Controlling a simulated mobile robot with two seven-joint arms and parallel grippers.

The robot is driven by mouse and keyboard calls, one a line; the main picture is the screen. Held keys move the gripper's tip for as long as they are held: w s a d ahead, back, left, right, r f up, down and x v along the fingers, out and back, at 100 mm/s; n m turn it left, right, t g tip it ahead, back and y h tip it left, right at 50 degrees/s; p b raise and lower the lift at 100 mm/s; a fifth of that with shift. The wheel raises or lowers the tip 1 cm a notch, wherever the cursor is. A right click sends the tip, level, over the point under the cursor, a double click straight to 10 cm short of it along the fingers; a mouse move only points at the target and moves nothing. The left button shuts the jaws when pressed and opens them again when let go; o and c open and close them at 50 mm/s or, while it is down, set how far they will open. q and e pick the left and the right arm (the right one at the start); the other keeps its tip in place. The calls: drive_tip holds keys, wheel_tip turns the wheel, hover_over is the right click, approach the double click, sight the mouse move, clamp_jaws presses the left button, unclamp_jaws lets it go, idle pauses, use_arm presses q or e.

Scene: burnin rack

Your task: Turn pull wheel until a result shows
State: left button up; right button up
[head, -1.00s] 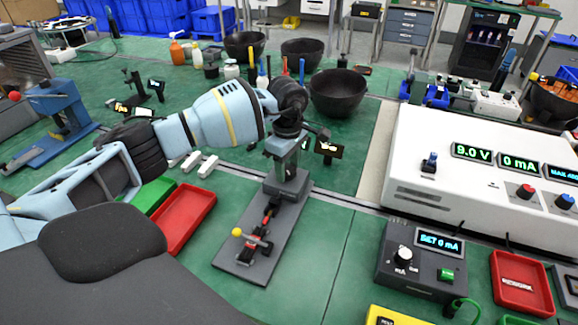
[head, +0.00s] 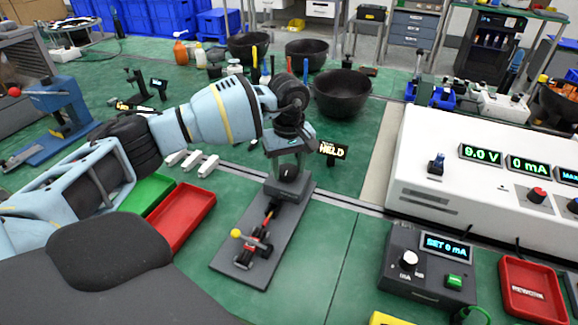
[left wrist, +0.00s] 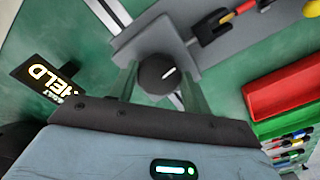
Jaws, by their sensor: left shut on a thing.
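The pull tester is a grey base plate (head: 238,262) with an upright block at its far end. The dark round pull wheel (left wrist: 155,73) has a white mark and sits between the fingers of my left gripper (left wrist: 160,82) in the left wrist view. In the head view my left gripper (head: 288,170) is shut on the wheel from above and hides part of it. My right gripper is not in view.
A yellow-tipped lever and red clamp (head: 254,246) are on the plate's near end. A red tray (head: 183,212) and a green tray (head: 146,192) lie left of it. A white power supply (head: 450,200) and a dark SET 0 mA box (head: 428,265) stand to the right.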

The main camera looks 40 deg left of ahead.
sight(288, 170)
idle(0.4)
use_arm(q)
drive_tip(key=o, duration=1)
drive_tip(key=shift+r, duration=3.95)
drive_tip(key=shift+f, duration=0.1)
